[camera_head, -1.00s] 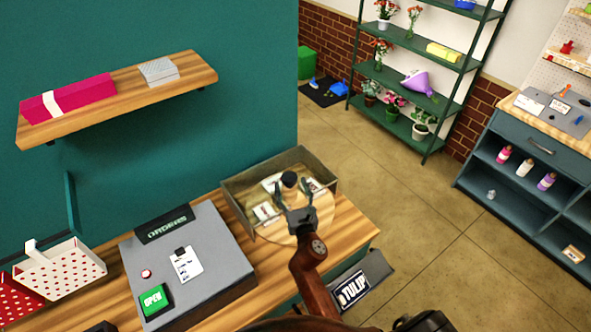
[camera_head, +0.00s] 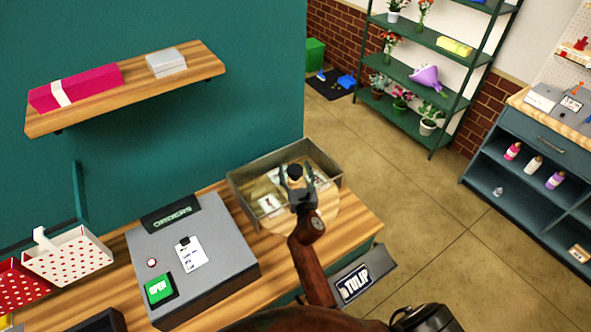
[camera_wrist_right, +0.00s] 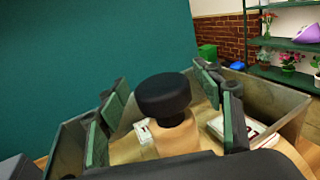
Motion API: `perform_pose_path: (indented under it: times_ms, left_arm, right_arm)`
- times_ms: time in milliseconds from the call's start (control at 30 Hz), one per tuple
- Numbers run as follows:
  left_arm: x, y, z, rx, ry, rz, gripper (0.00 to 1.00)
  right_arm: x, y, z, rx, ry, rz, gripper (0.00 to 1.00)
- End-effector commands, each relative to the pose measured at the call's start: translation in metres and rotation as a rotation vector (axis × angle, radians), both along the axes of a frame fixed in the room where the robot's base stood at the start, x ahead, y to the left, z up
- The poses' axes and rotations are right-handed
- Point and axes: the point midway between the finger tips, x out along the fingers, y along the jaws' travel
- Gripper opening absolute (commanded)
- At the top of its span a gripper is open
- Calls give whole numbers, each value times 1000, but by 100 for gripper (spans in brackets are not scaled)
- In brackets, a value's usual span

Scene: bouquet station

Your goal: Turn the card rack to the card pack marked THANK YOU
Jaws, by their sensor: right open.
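The card rack (camera_head: 329,213) is a round wooden turntable on the counter, with a dark knob (camera_head: 295,171) on a central wooden post. In the right wrist view the black knob (camera_wrist_right: 163,94) stands between the open fingers, with gaps on both sides. Card packs (camera_wrist_right: 240,131) show behind and beside the fingers. My left gripper is not in view.
A grey open-topped bin wall (camera_head: 240,196) surrounds the back of the rack. A grey ORDERS box (camera_head: 215,245) with a clipboard stands to its left. A wooden shelf (camera_head: 125,95) is above left.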

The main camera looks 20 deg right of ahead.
Motion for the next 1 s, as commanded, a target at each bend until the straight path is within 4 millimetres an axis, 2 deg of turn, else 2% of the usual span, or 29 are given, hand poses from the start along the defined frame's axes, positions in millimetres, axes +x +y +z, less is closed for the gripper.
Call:
perform_pose_path:
  times_ms: [67, 933, 1000]
  left_arm:
    - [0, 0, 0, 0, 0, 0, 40]
    - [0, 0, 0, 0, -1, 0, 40]
    - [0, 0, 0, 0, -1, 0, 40]
  right_arm:
    - [0, 0, 0, 0, 0, 0, 60]
    - [0, 0, 0, 0, 0, 0, 0]
    - [0, -2, 0, 0, 0, 0, 0]
